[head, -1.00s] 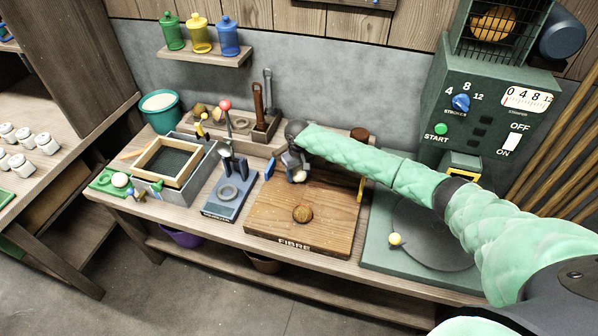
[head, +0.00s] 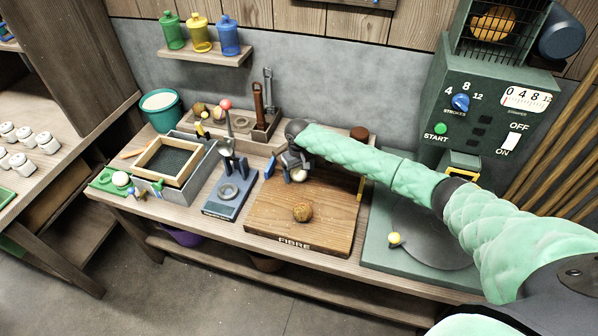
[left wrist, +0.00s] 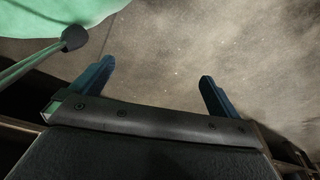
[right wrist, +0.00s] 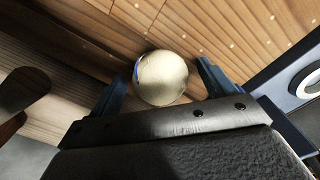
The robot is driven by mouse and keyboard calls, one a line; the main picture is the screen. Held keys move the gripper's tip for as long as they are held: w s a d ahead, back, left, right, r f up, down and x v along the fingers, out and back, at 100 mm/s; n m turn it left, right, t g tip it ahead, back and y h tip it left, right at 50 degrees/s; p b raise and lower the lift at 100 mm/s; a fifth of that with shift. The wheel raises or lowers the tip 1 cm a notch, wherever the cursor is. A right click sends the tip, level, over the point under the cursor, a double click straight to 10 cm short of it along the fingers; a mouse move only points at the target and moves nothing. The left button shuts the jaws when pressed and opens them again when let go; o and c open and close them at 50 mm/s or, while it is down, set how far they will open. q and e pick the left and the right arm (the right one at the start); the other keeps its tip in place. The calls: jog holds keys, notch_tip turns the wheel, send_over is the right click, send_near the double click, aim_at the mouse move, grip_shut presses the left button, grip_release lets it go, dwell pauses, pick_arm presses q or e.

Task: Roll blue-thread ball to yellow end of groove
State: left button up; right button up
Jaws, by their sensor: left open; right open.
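A pale golden ball (right wrist: 165,78) with a little blue on its left side lies between the fingers of my right gripper (right wrist: 158,76) in the right wrist view. The gripper is open, and I cannot tell whether a finger touches the ball. In the head view, my right gripper (head: 292,172) is over the back of the wooden FIBRE board (head: 275,225), with the ball (head: 299,175) partly hidden. The groove is not clear. My left gripper (left wrist: 157,72) is open and empty above the floor.
A brown fibrous ball (head: 302,212) sits on the front of the board. A blue stand (head: 228,195) and a framed tray (head: 172,163) are to the left. A green machine with a round plate (head: 415,230) and a small yellow ball (head: 394,239) is to the right.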

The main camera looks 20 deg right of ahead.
pick_arm(q)
jog(key=shift+f, duration=0.1)
pick_arm(e)
jog(key=shift+r, duration=0.35)
notch_tip(320, 180, up, 2)
jog(key=shift+r+b, duration=0.1)
jog(key=shift+b, duration=0.5)
notch_tip(320, 180, up, 4)
jog(key=shift+f+b, duration=0.1)
jog(key=shift+b, duration=0.6)
pick_arm(q)
jog(key=shift+w+d+r, duration=0.45)
jog(key=shift+w+r, duration=0.05)
jog(key=shift+r, duration=0.25)
jog(key=shift+w+d+r, duration=0.45)
jog(key=shift+r, duration=0.25)
pick_arm(e)
jog(key=shift+r, duration=0.55)
pick_arm(q)
jog(key=shift+a, duration=0.1)
pick_arm(e)
jog(key=shift+a+f, duration=0.1)
